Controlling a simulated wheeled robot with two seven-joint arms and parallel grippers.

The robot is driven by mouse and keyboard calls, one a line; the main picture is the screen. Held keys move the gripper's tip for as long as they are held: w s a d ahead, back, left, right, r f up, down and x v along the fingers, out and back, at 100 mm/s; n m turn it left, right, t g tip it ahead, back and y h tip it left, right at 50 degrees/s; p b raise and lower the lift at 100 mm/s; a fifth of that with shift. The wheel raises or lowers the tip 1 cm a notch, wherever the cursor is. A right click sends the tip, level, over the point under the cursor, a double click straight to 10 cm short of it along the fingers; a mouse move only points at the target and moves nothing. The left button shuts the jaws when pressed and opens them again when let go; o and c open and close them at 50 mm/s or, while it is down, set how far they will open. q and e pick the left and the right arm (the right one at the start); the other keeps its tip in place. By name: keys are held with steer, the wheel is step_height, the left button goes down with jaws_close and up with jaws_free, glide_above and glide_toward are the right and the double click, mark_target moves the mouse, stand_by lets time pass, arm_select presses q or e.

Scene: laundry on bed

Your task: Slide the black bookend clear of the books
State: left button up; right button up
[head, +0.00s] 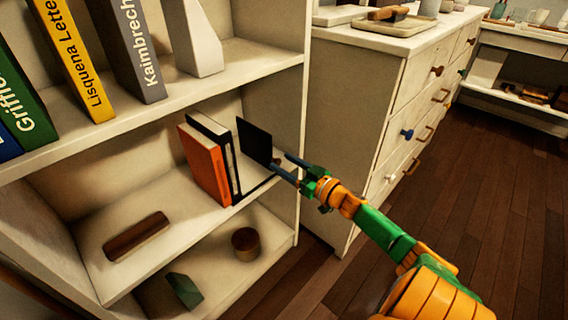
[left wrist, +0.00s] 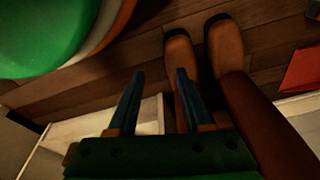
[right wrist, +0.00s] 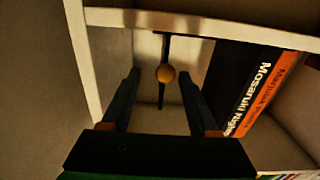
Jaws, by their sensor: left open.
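The black bookend (head: 254,142) stands upright on the middle shelf, just right of a black book (head: 222,140) and an orange book (head: 203,166). In the right wrist view the bookend (right wrist: 162,96) shows nearly edge-on, with a round yellowish knob (right wrist: 165,73) facing me. The black book (right wrist: 238,90) and orange book (right wrist: 272,88) stand to its right there. My right gripper (head: 281,166) is open at the bookend's right side. Its fingertips (right wrist: 159,77) lie either side of the knob in the picture; contact cannot be told. My left gripper (left wrist: 159,74) is open and empty over the floor.
A brown block (head: 136,236) lies left on the same shelf (head: 165,205). The shelf's side wall (head: 289,120) rises close right of the bookend. Larger books stand on the shelf above. A white drawer cabinet (head: 365,120) stands right; the wooden floor (head: 480,170) is open.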

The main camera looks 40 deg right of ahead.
steer(key=shift+a, duration=0.1)
arm_select(q)
steer(key=s+p, duration=0.1)
steer(key=s+a+f+p, duration=0.1)
steer(key=s+f+p, duration=0.1)
steer(key=shift+s+a+f, duration=0.15)
steer(key=shift+s+a, duration=0.1)
arm_select(e)
steer(key=s, duration=0.7)
steer(key=shift+d, duration=0.3)
